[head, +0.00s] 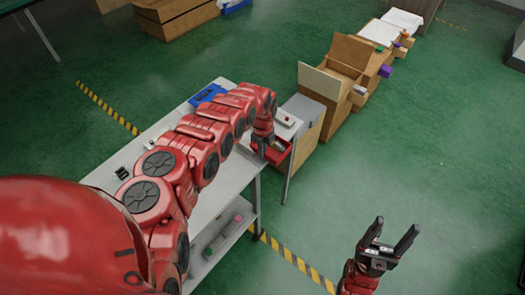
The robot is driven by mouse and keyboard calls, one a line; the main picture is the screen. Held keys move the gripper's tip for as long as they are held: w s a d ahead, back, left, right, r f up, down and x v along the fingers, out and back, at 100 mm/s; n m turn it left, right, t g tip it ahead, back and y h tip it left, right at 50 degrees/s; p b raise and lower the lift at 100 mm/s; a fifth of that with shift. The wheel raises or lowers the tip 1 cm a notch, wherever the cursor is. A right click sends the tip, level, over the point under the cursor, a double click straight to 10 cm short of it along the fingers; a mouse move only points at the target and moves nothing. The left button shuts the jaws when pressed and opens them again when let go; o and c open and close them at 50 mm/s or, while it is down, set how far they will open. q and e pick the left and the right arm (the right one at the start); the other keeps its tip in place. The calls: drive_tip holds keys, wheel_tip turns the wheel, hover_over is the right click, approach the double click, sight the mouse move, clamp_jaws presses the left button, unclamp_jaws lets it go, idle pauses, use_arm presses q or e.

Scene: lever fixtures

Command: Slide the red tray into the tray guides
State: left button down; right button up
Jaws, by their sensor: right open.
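The red tray (283,155) is at the right end of the grey table, in front of a box-like fixture with a light top (300,108). Its open inside looks dark, and its far part is close to or under the fixture; I cannot tell how far in it sits. The tray guides cannot be made out. My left gripper (262,146) points down at the tray's left edge, and its fingers are too small and hidden to read. My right gripper (393,240) is open and empty, over the green floor at the lower right, well away from the tray.
The grey table (224,182) has a lower shelf (222,235) holding small items. A blue tray (208,94) lies at its back. Yellow-black floor tape (295,262) runs beside the table; the floor at right is clear.

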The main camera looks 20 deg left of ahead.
use_arm(q)
drive_tip(key=shift+f+b, duration=0.2)
drive_tip(key=shift+b, duration=0.45)
idle(1.5)
drive_tip(key=shift+r, duration=0.1)
wheel_tip(320, 180, up, 8)
drive_tip(key=p, duration=0.3)
drive_tip(key=shift+f, duration=0.25)
wheel_tip(320, 180, up, 6)
drive_tip(key=n+b, duration=0.5)
drive_tip(key=n, duration=0.6)
hover_over(269, 152)
wheel_tip(269, 152, up, 7)
drive_tip(key=s+d+n+b, duration=0.1)
drive_tip(key=n+b, duration=0.3)
drive_tip(key=n, duration=0.7)
drive_tip(key=shift+s+d, duration=0.2)
drive_tip(key=shift+s, duration=0.05)
